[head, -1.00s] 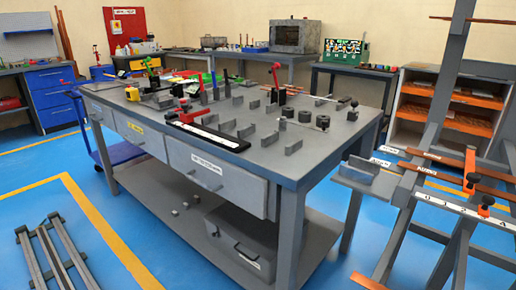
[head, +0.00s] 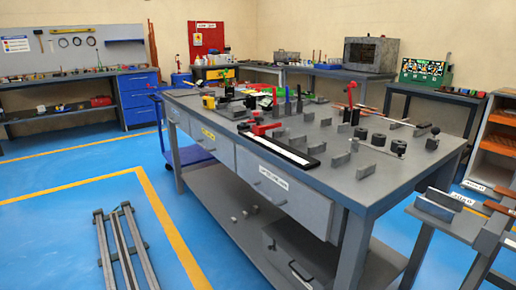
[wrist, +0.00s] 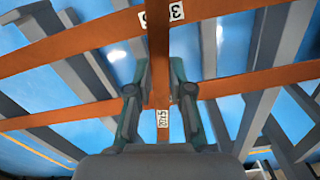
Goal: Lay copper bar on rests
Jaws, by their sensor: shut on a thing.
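My gripper (wrist: 160,78) shows only in the wrist view. Its two fingers are shut on a narrow copper bar (wrist: 158,65) that runs lengthwise between the fingertips. A white size label (wrist: 163,120) sits on copper between the fingers. The held bar's ends are hidden or out of view. In the head view, several small grey upright rests (head: 365,171) stand on the grey workbench (head: 400,178), apart from the gripper. No copper bar is visible lying across them.
Other copper bars cross the wrist view, one far (wrist: 60,50) and one nearer (wrist: 60,115), among grey rack beams. In the head view, a grey rack with a bracket (head: 440,205) stands right of the bench. Red-handled tools and black cylinders (head: 378,140) crowd the benchtop.

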